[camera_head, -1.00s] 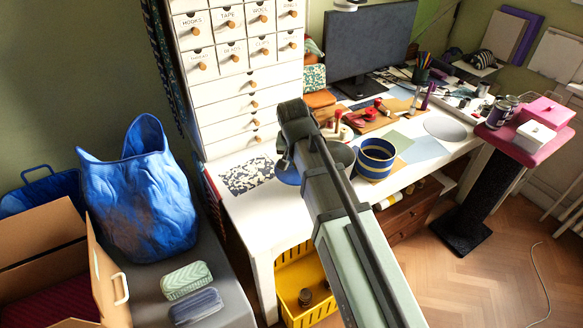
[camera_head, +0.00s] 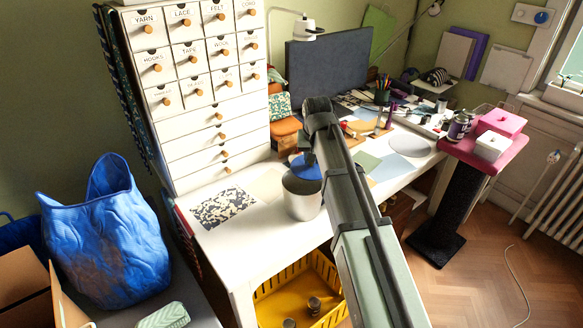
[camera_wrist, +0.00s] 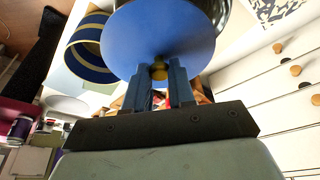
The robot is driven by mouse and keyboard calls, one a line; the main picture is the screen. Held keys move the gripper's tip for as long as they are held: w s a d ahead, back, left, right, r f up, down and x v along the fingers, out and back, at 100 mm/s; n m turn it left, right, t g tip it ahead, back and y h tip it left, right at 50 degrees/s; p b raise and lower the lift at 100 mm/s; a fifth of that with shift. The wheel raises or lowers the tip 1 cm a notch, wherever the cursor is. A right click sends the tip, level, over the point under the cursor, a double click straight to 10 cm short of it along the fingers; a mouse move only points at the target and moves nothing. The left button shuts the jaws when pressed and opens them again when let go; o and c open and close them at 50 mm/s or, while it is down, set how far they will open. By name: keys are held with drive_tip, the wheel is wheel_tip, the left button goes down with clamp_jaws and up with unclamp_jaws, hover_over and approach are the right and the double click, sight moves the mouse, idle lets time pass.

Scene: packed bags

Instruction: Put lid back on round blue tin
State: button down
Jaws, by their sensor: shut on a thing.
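In the head view the lid (camera_head: 309,166) shows just behind and above the rim of a grey metal can, partly covered by my arm. The round blue tin (camera_wrist: 90,48) with yellow bands is open-topped and stands left of the lid in the wrist view. In the head view the tin is hidden behind my arm.
The grey can (camera_head: 302,197) stands on the white desk (camera_head: 262,232), close to the lid. A patterned sheet (camera_head: 228,208) lies flat on the desk. A yellow basket (camera_head: 285,305) sits below.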

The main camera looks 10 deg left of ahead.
drive_tip(key=w+d+n+y, duration=0.1)
drive_tip(key=w+d+n, duration=0.2)
drive_tip(key=w+d, duration=0.8)
wheel_tip(320, 180, down, 5)
drive_tip(key=s+d, duration=0.1)
drive_tip(key=s, duration=0.1)
drive_tip(key=shift+s+d+f, duration=0.2)
drive_tip(key=shift+s+d, duration=0.05)
drive_tip(key=shift+f, duration=0.15)
idle(2.0)
drive_tip(key=c, duration=0.9)
unclamp_jaws()
drive_tip(key=shift+o, duration=0.5)
drive_tip(key=o, duration=0.4)
drive_tip(key=shift+r, duration=0.2)
